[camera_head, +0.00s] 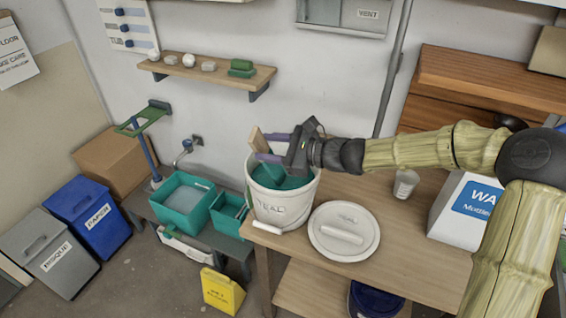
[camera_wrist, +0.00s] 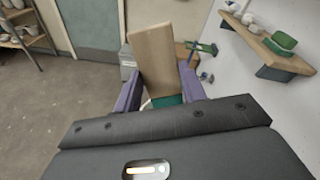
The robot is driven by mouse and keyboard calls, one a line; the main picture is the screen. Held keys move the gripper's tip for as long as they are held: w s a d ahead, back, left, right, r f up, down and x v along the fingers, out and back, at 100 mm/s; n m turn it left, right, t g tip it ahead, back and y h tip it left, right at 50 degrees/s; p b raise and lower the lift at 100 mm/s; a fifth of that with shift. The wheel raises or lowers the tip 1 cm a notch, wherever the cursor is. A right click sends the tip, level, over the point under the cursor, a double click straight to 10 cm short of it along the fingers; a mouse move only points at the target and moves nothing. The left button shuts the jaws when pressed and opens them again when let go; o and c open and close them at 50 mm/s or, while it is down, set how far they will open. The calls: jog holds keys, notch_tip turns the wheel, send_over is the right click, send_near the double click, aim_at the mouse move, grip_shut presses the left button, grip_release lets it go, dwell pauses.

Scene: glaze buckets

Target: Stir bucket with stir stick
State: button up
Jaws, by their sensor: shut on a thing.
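The white bucket (camera_head: 284,209) stands on the wooden table near its left end, lid off, with teal glaze (camera_head: 290,181) inside. My gripper (camera_head: 268,148) is over the bucket's mouth, reaching in from the right. It is shut on the wooden stir stick (camera_head: 258,140), whose top sticks up above the fingers. In the wrist view the flat stick (camera_wrist: 155,62) stands between the two purple fingers of my gripper (camera_wrist: 160,88). The stick's lower end is hidden by the fingers and the bucket, so I cannot tell how deep it reaches. A patch of teal glaze shows below it.
The white lid (camera_head: 344,232) lies on the table (camera_head: 400,262) right of the bucket. A clear cup (camera_head: 405,184) and a white box (camera_head: 462,212) stand farther right. Teal tubs (camera_head: 186,203) sit on a low bench at left. A shelf (camera_head: 208,72) hangs on the wall behind.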

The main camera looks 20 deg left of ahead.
jog(key=s+a+r+p, duration=0.1)
jog(key=s+r+p, duration=0.2)
jog(key=r, duration=0.5)
jog(key=shift+a, duration=0.15)
jog(key=shift+r, duration=0.15)
dwell(1.1)
notch_tip(320, 180, up, 5)
jog(key=p, duration=0.4)
dwell(0.6)
